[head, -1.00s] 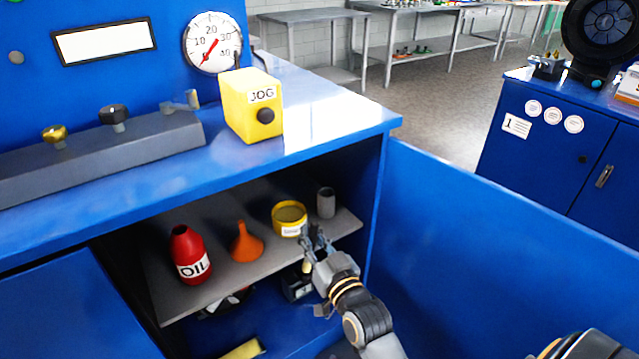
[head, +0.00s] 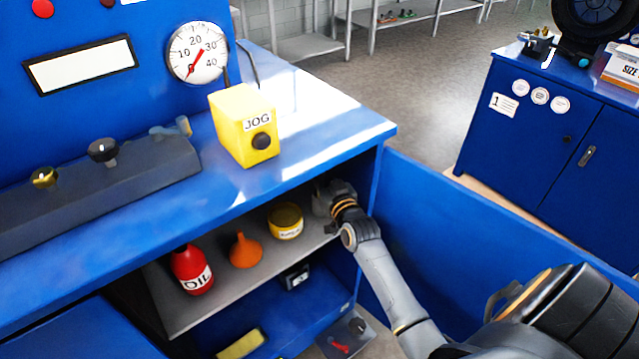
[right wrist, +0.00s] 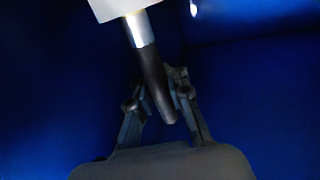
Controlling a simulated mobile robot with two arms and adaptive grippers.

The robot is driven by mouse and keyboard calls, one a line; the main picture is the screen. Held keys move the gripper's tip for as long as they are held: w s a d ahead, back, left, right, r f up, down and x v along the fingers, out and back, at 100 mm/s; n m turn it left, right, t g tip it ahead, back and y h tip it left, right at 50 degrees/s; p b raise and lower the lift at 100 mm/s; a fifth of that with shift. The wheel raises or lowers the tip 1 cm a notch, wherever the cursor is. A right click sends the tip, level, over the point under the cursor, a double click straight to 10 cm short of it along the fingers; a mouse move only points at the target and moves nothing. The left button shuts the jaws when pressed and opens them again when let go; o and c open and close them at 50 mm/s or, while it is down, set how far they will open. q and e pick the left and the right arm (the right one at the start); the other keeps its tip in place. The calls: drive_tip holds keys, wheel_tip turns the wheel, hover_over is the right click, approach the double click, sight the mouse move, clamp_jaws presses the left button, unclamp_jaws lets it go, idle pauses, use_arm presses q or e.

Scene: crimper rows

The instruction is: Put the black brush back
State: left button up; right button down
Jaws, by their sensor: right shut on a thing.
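The black brush (right wrist: 152,75) shows in the right wrist view as a dark curved handle with a silver collar; a pale piece lies above the collar, and I cannot tell whether it is part of the brush. My right gripper (right wrist: 160,92) is shut on the handle. In the head view my right gripper (head: 325,197) is inside the blue cabinet at the right end of the grey shelf (head: 190,312), beside the yellow tin (head: 285,222). The brush is hidden there, behind the gripper. My left gripper is not in view.
A red oil bottle (head: 190,270) and an orange funnel (head: 245,252) stand left of the tin. A small black box (head: 295,277) and a yellow object (head: 241,345) are below the shelf. The open blue door (head: 450,225) borders my arm on the right.

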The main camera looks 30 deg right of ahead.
drive_tip(key=shift+f, duration=1.75)
drive_tip(key=shift+f, duration=0.1)
drive_tip(key=c, duration=1.3)
unclamp_jaws()
drive_tip(key=shift+r, duration=0.2)
drive_tip(key=s, duration=0.4)
drive_tip(key=s+a, duration=0.1)
drive_tip(key=s, duration=0.3)
drive_tip(key=s+a, duration=0.1)
drive_tip(key=s, duration=0.3)
drive_tip(key=shift+a, duration=0.1)
drive_tip(key=shift+w+f, duration=0.1)
